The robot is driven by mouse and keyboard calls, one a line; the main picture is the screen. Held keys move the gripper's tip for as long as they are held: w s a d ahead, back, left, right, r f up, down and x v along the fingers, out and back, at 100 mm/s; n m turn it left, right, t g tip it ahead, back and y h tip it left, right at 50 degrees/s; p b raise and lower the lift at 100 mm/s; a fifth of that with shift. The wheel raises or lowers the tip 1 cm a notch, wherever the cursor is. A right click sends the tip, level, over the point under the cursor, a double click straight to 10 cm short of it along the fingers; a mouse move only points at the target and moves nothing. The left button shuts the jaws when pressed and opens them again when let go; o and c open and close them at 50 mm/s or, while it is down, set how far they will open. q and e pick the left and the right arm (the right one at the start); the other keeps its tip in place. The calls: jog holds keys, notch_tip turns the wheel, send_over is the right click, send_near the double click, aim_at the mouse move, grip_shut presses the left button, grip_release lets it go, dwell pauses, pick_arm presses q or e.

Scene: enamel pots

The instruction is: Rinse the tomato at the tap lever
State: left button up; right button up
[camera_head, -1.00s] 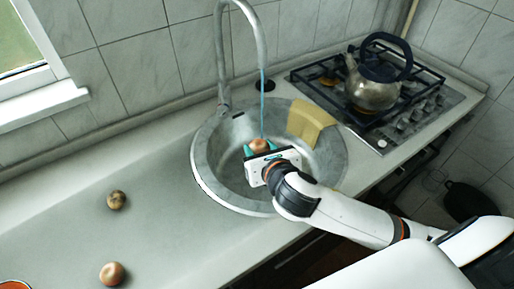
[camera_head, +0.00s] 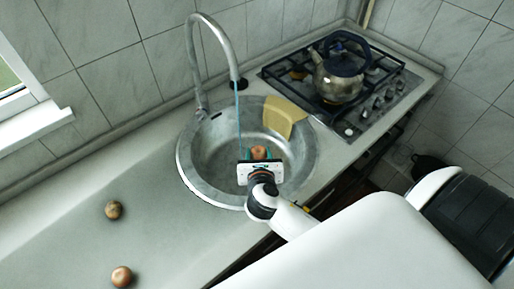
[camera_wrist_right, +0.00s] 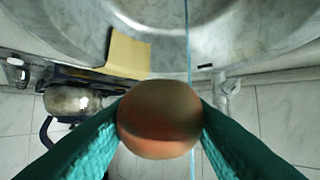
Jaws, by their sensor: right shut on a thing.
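My right gripper (camera_head: 259,160) is over the sink bowl, its teal fingers shut on the tomato (camera_head: 259,153), a round reddish-brown thing. In the right wrist view the tomato (camera_wrist_right: 160,118) sits between both fingers. The curved metal tap (camera_head: 197,60) stands behind the sink. A thin blue water stream (camera_head: 238,120) falls from its spout. In the head view the stream is just left of the tomato; in the wrist view it passes at the tomato's right edge. I cannot tell whether they touch. The tap lever is not clear. My left gripper is out of view.
The round sink (camera_head: 186,165) has a yellow cloth (camera_head: 284,116) over its back right rim. A gas hob (camera_head: 362,112) with a kettle (camera_head: 338,78) is to the right. Two round brownish things (camera_head: 114,210) (camera_head: 122,276) lie on the left counter, which is otherwise largely clear.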

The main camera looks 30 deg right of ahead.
jog(key=w+d+f+b, duration=0.2)
jog(key=w+b, duration=0.3)
jog(key=w, duration=0.8)
jog(key=shift+d+f, duration=0.15)
jog(key=shift+f, duration=0.15)
jog(key=shift+s, duration=0.1)
dwell(0.4)
jog(key=shift+s+d+p, duration=0.1)
jog(key=shift+d+p, duration=0.45)
jog(key=shift+d, duration=0.05)
jog(key=shift+a, duration=0.2)
